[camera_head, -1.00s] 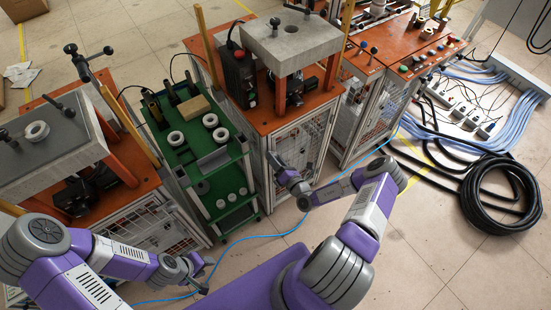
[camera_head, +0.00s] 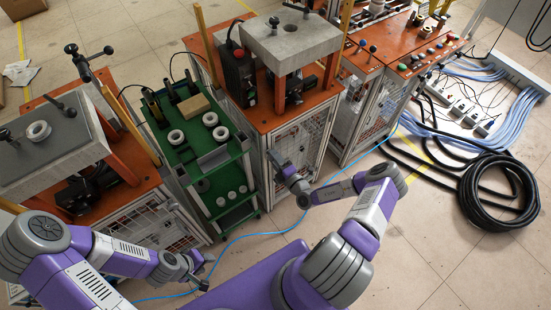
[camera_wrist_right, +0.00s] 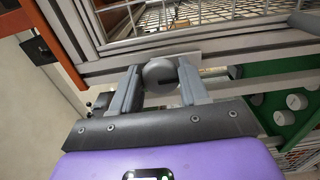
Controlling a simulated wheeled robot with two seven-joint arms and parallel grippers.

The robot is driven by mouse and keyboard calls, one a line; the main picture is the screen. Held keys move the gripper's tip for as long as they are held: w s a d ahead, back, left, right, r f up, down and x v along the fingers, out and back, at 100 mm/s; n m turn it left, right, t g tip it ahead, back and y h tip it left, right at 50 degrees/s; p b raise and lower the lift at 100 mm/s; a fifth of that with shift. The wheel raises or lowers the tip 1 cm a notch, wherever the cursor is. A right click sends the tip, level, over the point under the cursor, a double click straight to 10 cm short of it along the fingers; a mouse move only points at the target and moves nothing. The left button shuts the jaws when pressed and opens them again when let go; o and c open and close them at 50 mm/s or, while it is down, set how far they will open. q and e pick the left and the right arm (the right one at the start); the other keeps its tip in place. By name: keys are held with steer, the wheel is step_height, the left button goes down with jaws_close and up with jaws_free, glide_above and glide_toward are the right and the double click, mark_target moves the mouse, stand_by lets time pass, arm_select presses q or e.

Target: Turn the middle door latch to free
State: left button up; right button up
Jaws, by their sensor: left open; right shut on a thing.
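The middle machine's mesh door (camera_head: 300,145) is in the centre of the head view, below an orange top. My right gripper (camera_head: 272,160) is at the left edge of this door, where the latch is hidden from the head view. In the right wrist view the latch (camera_wrist_right: 161,75) is a round grey knob with a dark slot, on a metal frame bar. The fingers of my right gripper (camera_wrist_right: 158,84) are closed on either side of it. My left gripper (camera_head: 206,270) is open and empty, low above the floor near the green cart.
The green cart (camera_head: 203,165) with white rings stands left of the middle machine. Another machine with a grey plate (camera_head: 50,150) is further left. A blue cable (camera_head: 250,235) crosses the floor, and a black hose coil (camera_head: 500,190) lies at right.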

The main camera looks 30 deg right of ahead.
steer(key=shift+a, duration=0.1)
stand_by(0.4)
steer(key=o, duration=1)
steer(key=s, duration=0.5)
steer(key=s+p, duration=0.1)
steer(key=s, duration=0.1)
steer(key=shift+s+d, duration=0.3)
steer(key=shift+d, duration=0.05)
